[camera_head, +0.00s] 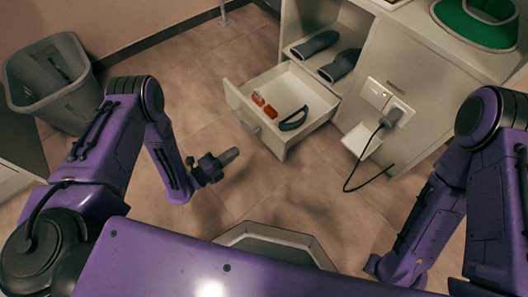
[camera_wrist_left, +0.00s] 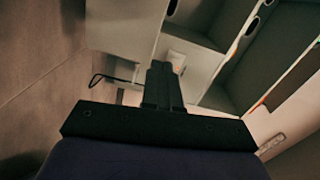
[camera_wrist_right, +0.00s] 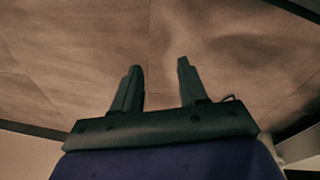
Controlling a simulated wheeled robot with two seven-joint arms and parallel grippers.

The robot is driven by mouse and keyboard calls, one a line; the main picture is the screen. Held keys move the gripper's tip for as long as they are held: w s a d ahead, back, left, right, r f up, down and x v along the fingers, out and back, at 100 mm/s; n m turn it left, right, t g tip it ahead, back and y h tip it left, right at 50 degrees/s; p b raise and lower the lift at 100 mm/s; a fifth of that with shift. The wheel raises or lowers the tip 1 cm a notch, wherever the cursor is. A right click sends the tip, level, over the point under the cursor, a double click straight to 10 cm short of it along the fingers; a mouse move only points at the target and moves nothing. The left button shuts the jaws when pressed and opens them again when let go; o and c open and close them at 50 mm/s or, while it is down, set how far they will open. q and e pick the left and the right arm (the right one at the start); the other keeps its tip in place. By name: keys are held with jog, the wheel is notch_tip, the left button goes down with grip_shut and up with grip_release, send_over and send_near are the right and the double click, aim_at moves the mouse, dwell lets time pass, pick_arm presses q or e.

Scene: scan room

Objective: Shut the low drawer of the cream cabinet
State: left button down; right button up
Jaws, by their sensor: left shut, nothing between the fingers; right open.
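The cream cabinet (camera_head: 405,62) stands at the upper right of the head view. Its low drawer (camera_head: 287,130) is pulled out, with a handle (camera_head: 250,122) on its front. Small orange things and a dark curved thing lie inside it. My left gripper (camera_head: 230,156) is shut and empty, in front of the drawer and apart from it. In the left wrist view its fingers (camera_wrist_left: 163,85) are together, with part of the cabinet beyond them. My right gripper (camera_wrist_right: 158,85) is open and empty over the floor in the right wrist view. In the head view its fingers are hidden.
A grey bin (camera_head: 48,85) stands at the left. Two dark rounded things (camera_head: 328,55) rest on the shelf above the drawer. A socket box (camera_head: 385,100) with a plug and hanging black cable (camera_head: 350,172) is right of the drawer. The floor before the drawer is clear.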

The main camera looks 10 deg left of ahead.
pick_arm(q)
notch_tip(320, 180, down, 2)
jog(key=m, duration=0.1)
jog(key=b, duration=0.5)
send_near(271, 130)
jog(key=x, duration=0.2)
jog(key=w, duration=0.1)
jog(key=w+d+b, duration=0.1)
jog(key=w+d, duration=0.1)
jog(key=shift+d+f+m+h+b, duration=0.1)
jog(key=shift+f+m+h+b, duration=0.25)
jog(key=shift+m+h, duration=0.05)
jog(key=shift+w+d+r, duration=0.15)
jog(key=shift+w+d, duration=0.2)
jog(key=shift+w, duration=0.1)
pick_arm(e)
jog(key=s+d+f+n+g, duration=0.2)
jog(key=d+f+n, duration=0.1)
jog(key=f, duration=0.4)
jog(key=shift+f, duration=0.3)
pick_arm(q)
jog(key=shift+w, duration=0.1)
pick_arm(e)
jog(key=shift+d, duration=0.1)
